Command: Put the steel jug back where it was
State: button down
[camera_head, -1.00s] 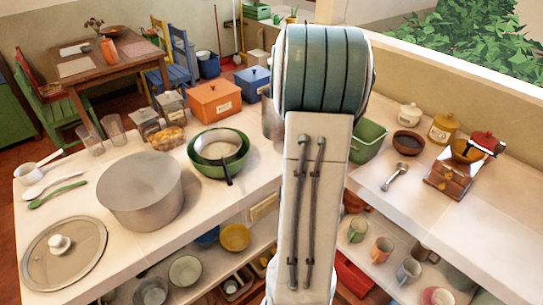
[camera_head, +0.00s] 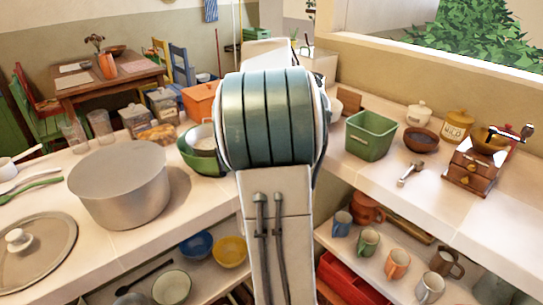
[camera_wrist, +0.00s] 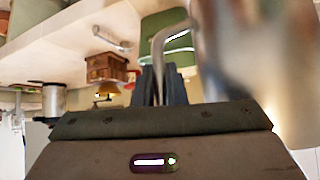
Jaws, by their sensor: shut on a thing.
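The steel jug (camera_wrist: 255,60) shows large and blurred at the right of the wrist view, close to the camera. Its curved handle (camera_wrist: 168,38) runs down between the dark fingers of my gripper (camera_wrist: 160,88). My gripper is shut on this handle. The jug's base and what lies beneath it are out of the wrist view. In the head view my own arm hides the gripper and the jug, so I cannot tell how high the jug is.
A green tub (camera_head: 370,137) stands on the right counter, near a brown bowl (camera_head: 421,141) and a coffee grinder (camera_head: 474,165). A big steel pot (camera_head: 120,185) and green bowl (camera_head: 188,152) stand left. Bare counter (camera_head: 350,180) shows before the tub.

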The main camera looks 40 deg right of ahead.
jog(key=shift+m+g, duration=0.3)
jog(key=shift+m, duration=0.1)
jog(key=shift+w+a+f+p, duration=0.1)
jog(key=shift+w+a+f, duration=0.8)
jog(key=shift+w+f, duration=0.8)
jog(key=shift+w+a+f+p, duration=0.1)
jog(key=shift+w+a+f, duration=0.85)
jog(key=shift+w+f, duration=0.75)
jog(key=shift+w+a+f+p, duration=0.1)
jog(key=shift+w+a+f, duration=0.8)
jog(key=shift+w+f, duration=0.8)
jog(key=shift+s+f, duration=0.1)
jog(key=shift+f, duration=0.1)
jog(key=c, duration=1.8)
grip_release()
jog(key=shift+f, duration=0.15)
jog(key=o, duration=0.3)
jog(key=shift+r, duration=0.2)
jog(key=v, duration=1.2)
jog(key=shift+a, duration=0.1)
